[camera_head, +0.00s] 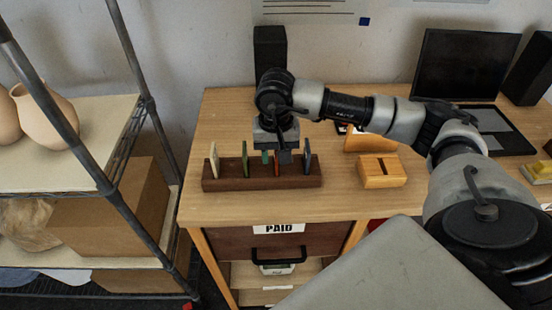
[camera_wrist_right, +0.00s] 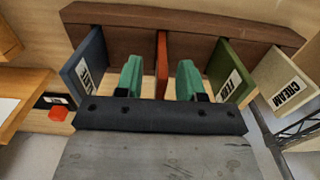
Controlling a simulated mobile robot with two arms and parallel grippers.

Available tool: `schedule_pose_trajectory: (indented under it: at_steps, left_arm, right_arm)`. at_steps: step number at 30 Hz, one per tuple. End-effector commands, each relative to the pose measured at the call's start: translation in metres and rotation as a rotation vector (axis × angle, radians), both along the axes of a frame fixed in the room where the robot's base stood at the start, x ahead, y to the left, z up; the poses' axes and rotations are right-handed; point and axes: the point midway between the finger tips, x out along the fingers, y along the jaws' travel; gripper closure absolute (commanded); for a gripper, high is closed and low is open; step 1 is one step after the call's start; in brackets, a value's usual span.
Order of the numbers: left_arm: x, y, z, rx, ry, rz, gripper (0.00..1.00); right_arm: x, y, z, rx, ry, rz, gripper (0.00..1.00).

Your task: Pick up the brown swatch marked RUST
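The brown-orange swatch (camera_wrist_right: 162,66) stands upright in a slot of the dark wooden rack (camera_head: 214,183); its edge faces the right wrist camera, so no marking is readable. It shows only as a sliver in the head view (camera_head: 276,166). My right gripper (camera_wrist_right: 159,78) is open, with one green finger on each side of this swatch and a visible gap to both. In the head view my right gripper (camera_head: 273,157) hangs over the middle of the rack, pointing down. My left gripper is not in view.
In the same rack stand a blue-grey swatch (camera_wrist_right: 84,67), a green swatch (camera_wrist_right: 231,72) and a cream swatch (camera_wrist_right: 284,77) marked CREAM. A wooden block (camera_head: 380,172) stands right of the rack. A black speaker (camera_head: 269,48) is behind. Table front is clear.

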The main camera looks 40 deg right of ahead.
Motion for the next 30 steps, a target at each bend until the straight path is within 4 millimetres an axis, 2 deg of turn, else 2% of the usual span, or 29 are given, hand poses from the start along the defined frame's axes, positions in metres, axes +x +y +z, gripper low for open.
schedule_pose_trajectory:
  at_steps: [2, 9, 21, 26, 30]
  left_arm:
    - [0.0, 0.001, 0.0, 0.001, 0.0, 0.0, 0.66]
    - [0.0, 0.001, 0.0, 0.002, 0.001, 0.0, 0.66]
    - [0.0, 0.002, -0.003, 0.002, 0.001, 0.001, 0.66]
    - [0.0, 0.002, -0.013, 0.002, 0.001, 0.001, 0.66]
    - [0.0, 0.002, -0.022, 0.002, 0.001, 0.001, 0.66]
  right_arm:
    - [0.0, 0.0, 0.0, 0.0, 0.0, 0.0, 0.63]
    - [0.0, 0.0, 0.0, 0.0, 0.0, 0.0, 1.0]
    - [0.001, 0.0, 0.005, 0.001, -0.002, 0.0, 1.0]
    - [0.001, 0.0, 0.029, 0.0, -0.007, 0.001, 1.0]
    - [0.001, 0.0, 0.059, 0.001, -0.008, 0.0, 1.0]
